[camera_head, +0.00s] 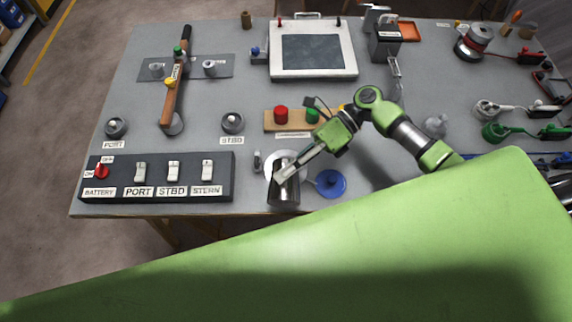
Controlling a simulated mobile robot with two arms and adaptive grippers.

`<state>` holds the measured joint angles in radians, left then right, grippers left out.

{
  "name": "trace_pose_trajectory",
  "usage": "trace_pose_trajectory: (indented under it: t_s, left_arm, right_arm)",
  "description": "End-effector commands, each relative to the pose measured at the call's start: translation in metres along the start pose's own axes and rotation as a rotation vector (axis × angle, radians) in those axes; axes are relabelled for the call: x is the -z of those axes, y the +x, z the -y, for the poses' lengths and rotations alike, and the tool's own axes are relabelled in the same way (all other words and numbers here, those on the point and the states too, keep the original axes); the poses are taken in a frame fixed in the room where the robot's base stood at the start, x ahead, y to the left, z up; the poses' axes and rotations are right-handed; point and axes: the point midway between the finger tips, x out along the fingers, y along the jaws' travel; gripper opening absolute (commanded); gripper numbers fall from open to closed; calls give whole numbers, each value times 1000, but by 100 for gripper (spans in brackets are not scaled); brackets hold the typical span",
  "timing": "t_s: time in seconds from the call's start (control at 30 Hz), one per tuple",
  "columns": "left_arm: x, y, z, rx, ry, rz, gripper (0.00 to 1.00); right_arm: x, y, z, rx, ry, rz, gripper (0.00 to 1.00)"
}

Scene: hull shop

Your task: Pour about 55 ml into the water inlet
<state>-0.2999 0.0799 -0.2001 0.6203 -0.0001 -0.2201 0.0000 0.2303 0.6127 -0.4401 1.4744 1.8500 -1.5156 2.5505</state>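My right gripper (284,172) comes in from the right. Its fingers reach over the rim of a grey metal cup (285,195) at the table's front edge and appear closed on it. The cup looks about upright; whether it touches the table is unclear, and its contents are hidden. A white round dish or plate (271,160) shows partly behind the cup. A blue round funnel-like piece (331,183) lies just right of the cup, apart from it. No label in view clearly marks a water inlet. My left gripper is not in view.
A dark switch panel (224,190) marked BATTERY, PORT, STBD and STERN stands left of the cup. A wooden strip (272,126) with red and green caps lies behind the gripper. A framed screen (313,74) is at the back. Several lamps and fittings crowd the right side.

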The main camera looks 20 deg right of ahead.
Motion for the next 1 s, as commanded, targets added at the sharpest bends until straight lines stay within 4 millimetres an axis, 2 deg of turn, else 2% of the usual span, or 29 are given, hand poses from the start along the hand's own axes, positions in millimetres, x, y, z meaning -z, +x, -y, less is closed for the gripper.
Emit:
trace_pose_trajectory:
  t_s: [1.0]
  left_arm:
    - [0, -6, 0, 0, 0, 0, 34]
  right_arm:
    - [-7, -6, 0, -47, 51, 4, 0]
